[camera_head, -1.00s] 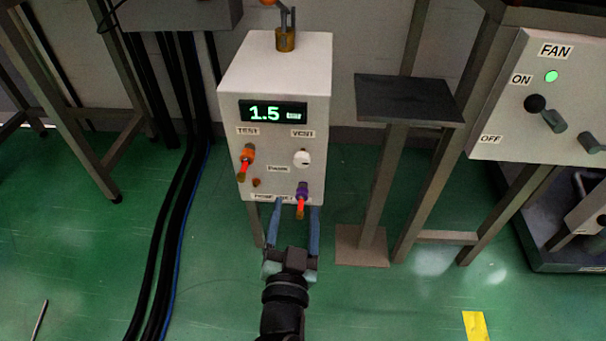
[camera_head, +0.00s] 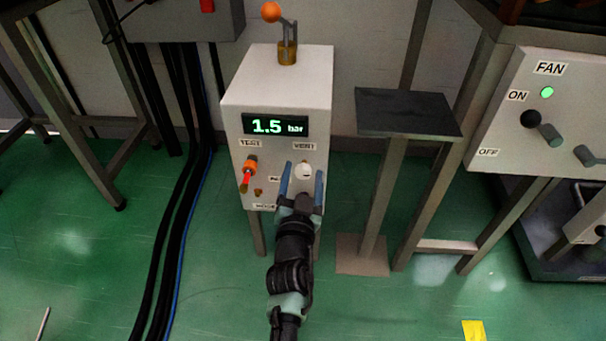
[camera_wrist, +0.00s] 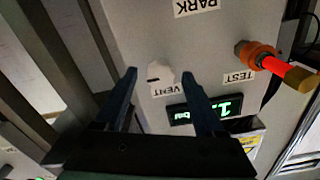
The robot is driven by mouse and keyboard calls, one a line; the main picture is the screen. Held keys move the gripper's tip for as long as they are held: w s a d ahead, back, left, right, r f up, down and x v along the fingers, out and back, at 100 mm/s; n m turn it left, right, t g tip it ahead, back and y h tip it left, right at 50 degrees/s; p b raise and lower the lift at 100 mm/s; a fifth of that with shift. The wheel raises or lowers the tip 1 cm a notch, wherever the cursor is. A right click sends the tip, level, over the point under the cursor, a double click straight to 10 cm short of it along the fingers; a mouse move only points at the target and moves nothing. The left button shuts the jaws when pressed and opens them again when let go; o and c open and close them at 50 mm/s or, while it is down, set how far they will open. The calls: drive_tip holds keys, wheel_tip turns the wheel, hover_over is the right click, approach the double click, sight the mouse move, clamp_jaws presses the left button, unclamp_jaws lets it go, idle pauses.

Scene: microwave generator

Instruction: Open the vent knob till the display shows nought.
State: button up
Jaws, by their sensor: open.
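The white box (camera_head: 275,85) stands in the middle of the head view. Its display (camera_head: 276,125) reads 1.5 bar. The white vent knob (camera_head: 304,171) is on its front under the VENT label, and it also shows in the wrist view (camera_wrist: 161,74) with a dark mark on it. My gripper (camera_head: 304,172) is open, its two blue fingers pointing at the box front on either side of the knob. In the wrist view the fingertips (camera_wrist: 159,74) flank the knob with gaps. I cannot tell how deep they reach around it.
An orange and red test fitting (camera_head: 249,170) sticks out left of the knob. An orange-balled lever (camera_head: 271,12) is on top of the box. A dark-topped stand (camera_head: 409,113) is close on the right, and black cables (camera_head: 180,210) run down on the left.

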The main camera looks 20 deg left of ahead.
drive_tip(key=shift+w, duration=0.15)
drive_tip(key=shift+c, duration=0.2)
clamp_jaws()
